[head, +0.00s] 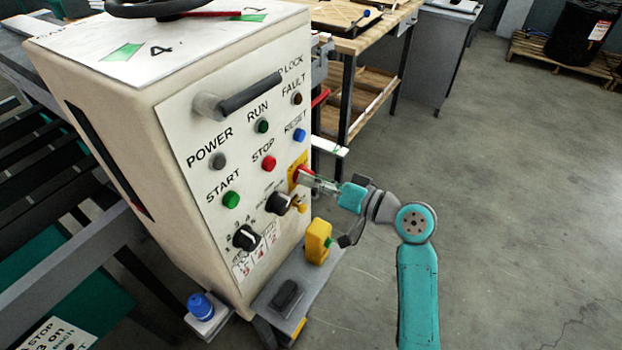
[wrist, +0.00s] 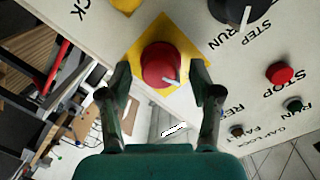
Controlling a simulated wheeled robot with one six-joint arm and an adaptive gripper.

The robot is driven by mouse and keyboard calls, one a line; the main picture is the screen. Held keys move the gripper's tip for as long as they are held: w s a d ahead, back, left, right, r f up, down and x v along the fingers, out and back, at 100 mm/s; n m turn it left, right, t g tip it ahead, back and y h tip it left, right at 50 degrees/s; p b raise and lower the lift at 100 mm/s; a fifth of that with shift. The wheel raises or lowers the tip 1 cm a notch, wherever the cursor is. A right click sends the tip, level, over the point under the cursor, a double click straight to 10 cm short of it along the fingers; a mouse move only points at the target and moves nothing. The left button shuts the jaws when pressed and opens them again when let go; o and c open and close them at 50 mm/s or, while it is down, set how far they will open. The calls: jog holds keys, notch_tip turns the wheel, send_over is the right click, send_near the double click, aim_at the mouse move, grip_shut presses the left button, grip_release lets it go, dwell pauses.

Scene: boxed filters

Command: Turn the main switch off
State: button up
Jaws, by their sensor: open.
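The main switch appears to be the red round knob on a yellow square plate (wrist: 160,64) at the right edge of the panel; it also shows in the head view (head: 301,172), partly behind my gripper. A pale line on the knob points to the lower right in the wrist view. My gripper (wrist: 161,78) is open, one finger on each side of the red knob. Gaps seem to show between fingers and knob; I cannot tell if either touches. In the head view my gripper (head: 316,181) reaches the panel from the right.
The panel carries a red STOP button (head: 268,163), a blue RESET button (head: 299,135), a green START button (head: 231,200) and a black selector knob (head: 279,202). A yellow box (head: 318,242) stands below on a grey shelf.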

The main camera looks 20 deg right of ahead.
jog(key=f+v, duration=0.1)
jog(key=v, duration=0.9)
jog(key=shift+s+d+r, duration=0.3)
jog(key=shift+s+r, duration=0.05)
jog(key=shift+r, duration=0.15)
jog(key=s+a+f+m+h, duration=0.2)
jog(key=s+f+m+h, duration=0.15)
jog(key=s+f, duration=0.4)
jog(key=s+a+f+m+h, duration=0.25)
jog(key=s+f+h, duration=0.2)
jog(key=f, duration=0.55)
jog(key=s+a+r+n+h, duration=0.1)
jog(key=s+r+n, duration=0.1)
jog(key=s, duration=0.8)
jog(key=s+a+r+n+t+h, duration=0.1)
jog(key=s+n, duration=0.4)
jog(key=s, duration=0.6)
jog(key=shift+s+a+r+n, duration=0.2)
jog(key=shift+s+r+n, duration=0.1)
jog(key=shift+r, duration=0.55)
